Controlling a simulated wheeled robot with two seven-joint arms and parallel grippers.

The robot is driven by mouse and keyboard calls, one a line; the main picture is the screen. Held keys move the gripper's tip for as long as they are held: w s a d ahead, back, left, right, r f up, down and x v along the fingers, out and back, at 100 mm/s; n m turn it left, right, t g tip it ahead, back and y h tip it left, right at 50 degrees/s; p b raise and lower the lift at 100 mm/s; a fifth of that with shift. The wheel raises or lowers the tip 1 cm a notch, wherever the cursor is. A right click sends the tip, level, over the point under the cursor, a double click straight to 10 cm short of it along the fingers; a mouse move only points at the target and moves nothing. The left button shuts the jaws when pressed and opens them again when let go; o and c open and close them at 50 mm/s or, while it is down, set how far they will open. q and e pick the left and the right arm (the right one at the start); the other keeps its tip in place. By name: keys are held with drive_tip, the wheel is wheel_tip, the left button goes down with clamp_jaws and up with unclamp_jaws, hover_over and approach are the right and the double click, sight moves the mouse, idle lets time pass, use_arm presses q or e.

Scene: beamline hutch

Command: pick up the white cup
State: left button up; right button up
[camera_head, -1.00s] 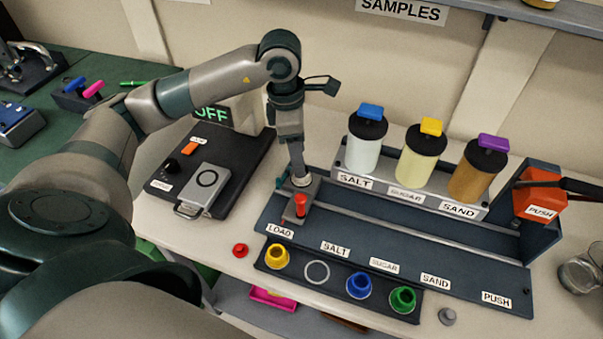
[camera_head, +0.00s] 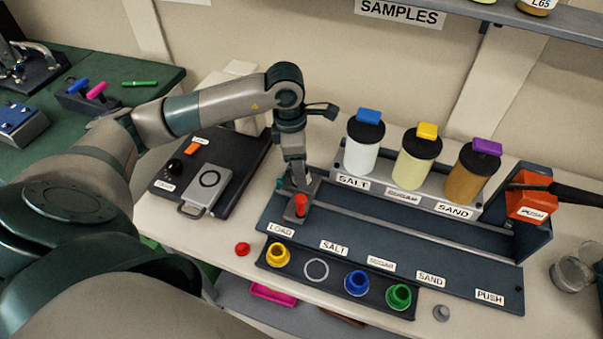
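A green cup (camera_head: 398,297) stands at the right end. My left gripper (camera_head: 298,184) points down over the carriage with a red knob (camera_head: 300,206) at the LOAD end of the dark track (camera_head: 400,234). Its fingertips are small and partly hidden, so their opening and any cup there cannot be told. My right gripper does not show.
Salt (camera_head: 362,145), sugar (camera_head: 416,160) and sand (camera_head: 472,173) dispensers stand behind the track. A red PUSH block (camera_head: 530,207) with a dark bar is at the right. A red cap (camera_head: 242,249) lies in front.

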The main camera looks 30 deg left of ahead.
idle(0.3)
use_arm(q)
drive_tip(key=c, duration=1.2)
drive_tip(key=shift+o, duration=0.2)
drive_tip(key=shift+r, duration=0.1)
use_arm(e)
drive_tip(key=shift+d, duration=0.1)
